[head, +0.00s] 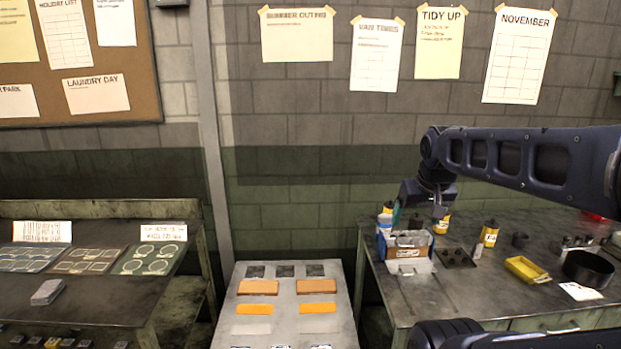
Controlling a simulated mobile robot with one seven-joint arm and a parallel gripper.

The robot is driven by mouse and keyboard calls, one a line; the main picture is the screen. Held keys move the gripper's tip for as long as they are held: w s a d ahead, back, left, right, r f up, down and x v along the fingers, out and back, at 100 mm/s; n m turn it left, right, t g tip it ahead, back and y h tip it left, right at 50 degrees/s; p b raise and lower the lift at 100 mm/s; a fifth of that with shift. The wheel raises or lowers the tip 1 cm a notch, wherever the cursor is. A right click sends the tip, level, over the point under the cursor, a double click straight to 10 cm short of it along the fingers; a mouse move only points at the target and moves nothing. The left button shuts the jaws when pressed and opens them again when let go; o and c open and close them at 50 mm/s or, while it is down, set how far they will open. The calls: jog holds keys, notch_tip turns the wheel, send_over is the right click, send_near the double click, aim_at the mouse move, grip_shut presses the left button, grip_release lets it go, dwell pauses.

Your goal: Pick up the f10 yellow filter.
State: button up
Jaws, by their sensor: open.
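Small yellow canisters with dark tops stand on the right workbench (430,300). One yellow canister (489,233) stands upright and clear, with dark marks on a pale label that I cannot read. Another yellow canister (441,225) stands behind and to its left, just under my gripper. A third, partly hidden one is at the left by a blue-and-white container (384,223). I cannot tell which is the f10 filter. My gripper (416,214) is open and points down above the back left of this bench, close to these things. Its fingertips are small and partly lost among them.
A box of grey pieces (408,246) stands in front of my gripper. A dark holed plate (455,258), a yellow tray (526,269) and a black round pan (588,268) lie to the right. A pale table (275,328) with orange blocks stands left, across a gap.

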jog(key=m+g+h, duration=0.1)
jog(key=m+h, duration=0.2)
jog(key=m, duration=0.4)
send_over(390, 210)
jog(key=a, duration=0.2)
notch_tip(390, 210, down, 20)
jog(key=x, duration=1.1)
jog(key=shift+s+d+r, duration=0.1)
jog(key=shift+d, duration=0.1)
jog(key=c, duration=1.1)
